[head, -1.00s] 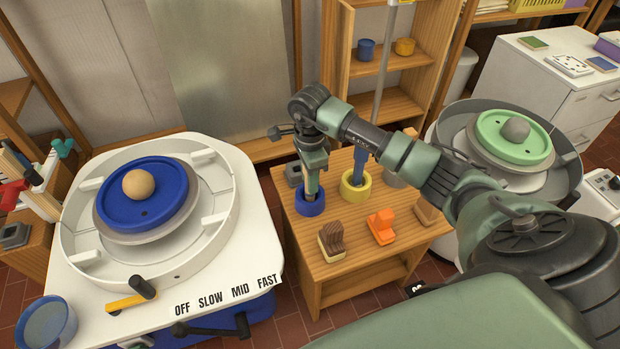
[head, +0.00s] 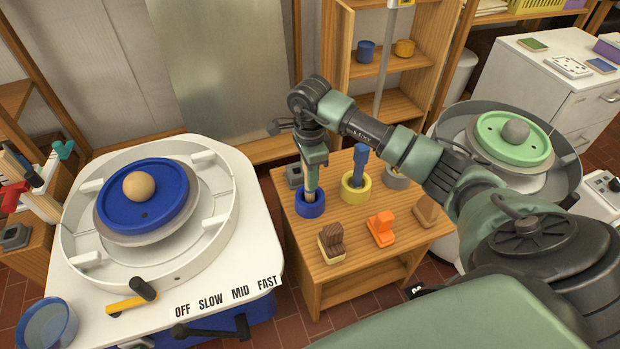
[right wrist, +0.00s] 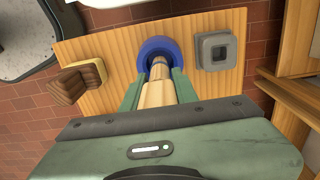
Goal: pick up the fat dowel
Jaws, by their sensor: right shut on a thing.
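My right gripper (head: 312,166) is shut on a pale wooden dowel (head: 311,182) with a darker band near its lower end. The dowel is upright. Its lower end is at the hole of a blue ring holder (head: 310,210); I cannot tell whether it is clear of it. The wrist view shows the wooden dowel (right wrist: 158,92) between the fingers and the blue ring (right wrist: 150,48) beyond. A blue dowel (head: 360,165) stands in a yellow ring (head: 353,192) to the right. I cannot tell which dowel is the fattest. My left gripper is out of view.
The rings stand on a small wooden table (head: 345,245) with a brown brush-like block (head: 331,242), an orange block (head: 381,230) and a grey square holder (right wrist: 216,50). A grey ring (head: 396,178) is partly behind my arm. A white wheel (head: 255,235) stands left.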

